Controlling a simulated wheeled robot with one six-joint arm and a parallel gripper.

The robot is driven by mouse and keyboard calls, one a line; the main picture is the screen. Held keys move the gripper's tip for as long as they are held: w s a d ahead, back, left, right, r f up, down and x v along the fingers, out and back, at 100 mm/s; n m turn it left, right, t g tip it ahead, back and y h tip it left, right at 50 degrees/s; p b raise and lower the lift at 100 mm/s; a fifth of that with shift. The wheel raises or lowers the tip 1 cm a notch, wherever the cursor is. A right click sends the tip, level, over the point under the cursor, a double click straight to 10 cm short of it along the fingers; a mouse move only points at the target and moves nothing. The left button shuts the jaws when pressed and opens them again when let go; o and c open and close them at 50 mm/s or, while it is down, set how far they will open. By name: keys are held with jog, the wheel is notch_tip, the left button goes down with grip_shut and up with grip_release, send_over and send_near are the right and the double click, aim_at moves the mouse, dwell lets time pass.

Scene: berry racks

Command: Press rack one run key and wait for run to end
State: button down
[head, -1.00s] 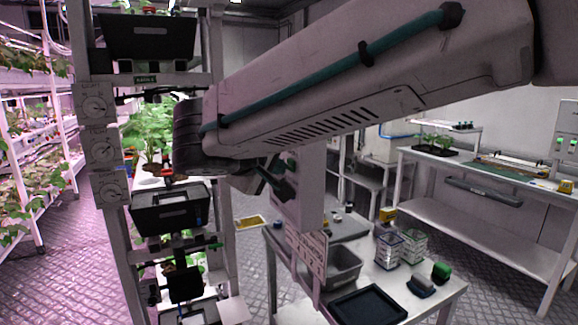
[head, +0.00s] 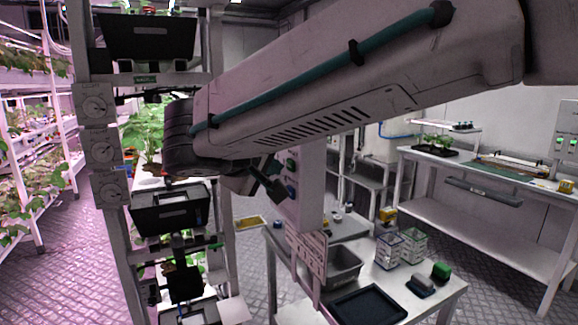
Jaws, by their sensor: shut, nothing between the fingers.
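A pale control panel (head: 308,190) stands upright right of the plant rack (head: 228,190). A green key (head: 291,164) and a blue key (head: 291,190) show on its left-facing side. My gripper (head: 272,188) is dark and shut, with nothing held, in front of that side of the panel. Its tips look close to the blue key, but I cannot tell whether they touch. My arm covers the panel's top and much of the rack's middle. I cannot read which key is rack one's run key, and no run lamp can be made out.
Black bins (head: 170,208) and three dials (head: 103,146) are on the rack. Below the panel, a table holds a grey bin (head: 343,266), a black tray (head: 368,306) and clear baskets (head: 388,247). A long bench (head: 470,225) stands at right.

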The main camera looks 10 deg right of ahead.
jog(key=shift+s+a, duration=0.1)
jog(key=shift+a, duration=0.1)
jog(key=a, duration=0.2)
jog(key=s+a, duration=0.1)
jog(key=a, duration=0.1)
jog(key=shift+s+a, duration=0.15)
jog(key=shift+a, duration=0.2)
dwell(0.7)
